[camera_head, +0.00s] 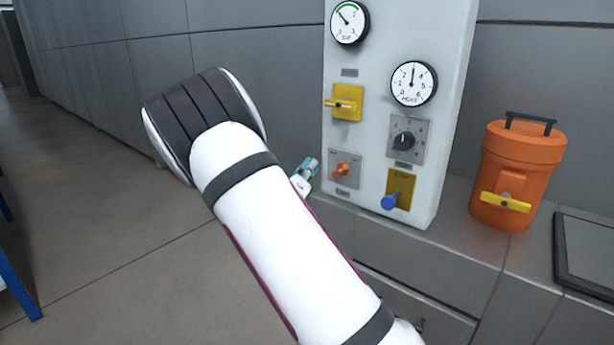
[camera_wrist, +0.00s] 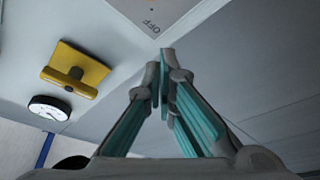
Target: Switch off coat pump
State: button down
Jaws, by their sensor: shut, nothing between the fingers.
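A white control panel (camera_head: 368,215) stands upright on a ledge. It carries a yellow switch (camera_head: 344,104), a dark knob (camera_head: 405,141), an orange knob (camera_head: 342,170) and a blue-handled switch (camera_head: 391,202) on a yellow plate. The small labels are too small to read, so I cannot tell which control is the coat pump. My gripper (camera_head: 308,168) is shut and empty, just left of the orange knob. In the wrist view the fingertips (camera_wrist: 166,54) are close to a plate marked OFF (camera_wrist: 152,22); contact is unclear. The yellow switch (camera_wrist: 76,70) also shows there.
Two round gauges (camera_head: 349,22) (camera_head: 413,83) are on the panel. An orange container (camera_head: 520,160) with a yellow tap stands to its right, beside a dark flat tray (camera_head: 590,255). The floor at the left is open. My arm hides part of the ledge.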

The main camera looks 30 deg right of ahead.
aim_at(340, 171)
jog(key=x, duration=0.5)
jog(key=shift+d+b, duration=0.2)
jog(key=shift+b, duration=0.1)
jog(key=shift+s+d+f+b, duration=0.15)
jog(key=shift+s+d+f, duration=0.05)
jog(key=shift+s+f, duration=0.3)
jog(key=shift+s+d+f+b, duration=0.2)
jog(key=shift+s+f, duration=0.2)
jog(key=shift+f, duration=0.2)
jog(key=shift+s+d+f, duration=0.1)
jog(key=shift+s+f, duration=0.2)
jog(key=shift+s, duration=0.05)
